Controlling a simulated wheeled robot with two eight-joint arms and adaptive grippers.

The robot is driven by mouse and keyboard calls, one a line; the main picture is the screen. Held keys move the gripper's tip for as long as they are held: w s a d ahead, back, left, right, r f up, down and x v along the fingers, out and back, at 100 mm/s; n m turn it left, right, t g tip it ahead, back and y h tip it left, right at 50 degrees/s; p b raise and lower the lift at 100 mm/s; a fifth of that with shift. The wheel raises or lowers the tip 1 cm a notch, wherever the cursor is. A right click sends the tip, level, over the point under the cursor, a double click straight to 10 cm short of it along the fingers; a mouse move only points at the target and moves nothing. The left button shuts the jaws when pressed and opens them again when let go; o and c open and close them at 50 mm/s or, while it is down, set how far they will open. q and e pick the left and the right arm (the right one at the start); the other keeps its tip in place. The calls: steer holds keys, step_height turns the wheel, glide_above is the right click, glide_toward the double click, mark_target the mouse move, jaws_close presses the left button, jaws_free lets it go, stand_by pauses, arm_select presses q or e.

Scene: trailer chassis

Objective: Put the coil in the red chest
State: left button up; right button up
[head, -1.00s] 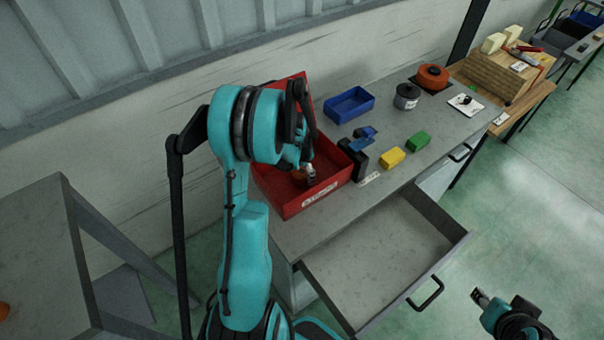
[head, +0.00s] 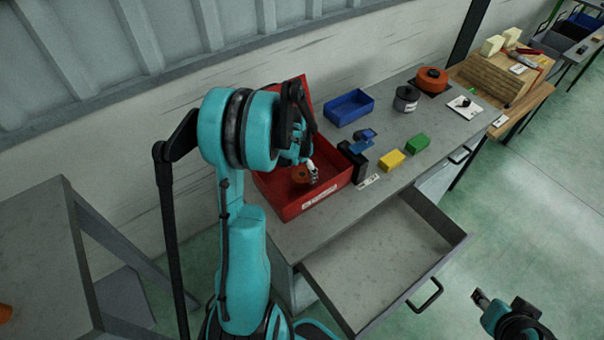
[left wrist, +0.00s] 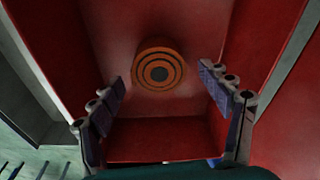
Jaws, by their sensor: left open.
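The coil (head: 301,175), orange with dark rings, lies inside the red chest (head: 318,203) on the grey workbench. In the left wrist view the coil (left wrist: 158,68) shows its ringed face on the chest's red floor. The chest's lid stands up at the back, partly hidden by my left arm. My left gripper (head: 312,172) is open over the chest, apart from the coil; the wrist view shows its fingers spread with nothing between them. My right gripper (head: 480,298) hangs at the lower right, away from the bench; its jaws are too small to read.
A blue bin (head: 349,108), a dark block with a blue part (head: 360,150), a yellow block (head: 391,160) and a green block (head: 417,143) are right of the chest. Pots (head: 407,98) stand farther back. An open, empty drawer (head: 380,262) juts from the bench front.

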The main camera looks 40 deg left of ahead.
mark_target(299, 177)
arm_select(q)
step_height(299, 177, up, 8)
steer(key=s+p, duration=0.1)
steer(key=s+d+r+t, duration=0.35)
steer(key=d+r, duration=0.55)
steer(key=d, duration=0.4)
steer(key=s+d+r+n+t, duration=0.1)
steer(key=s+d+t, duration=0.1)
steer(key=s+d, duration=0.6)
steer(key=shift+s+d+r, duration=0.35)
steer(key=shift+s+d, duration=0.05)
steer(key=shift+d, duration=0.95)
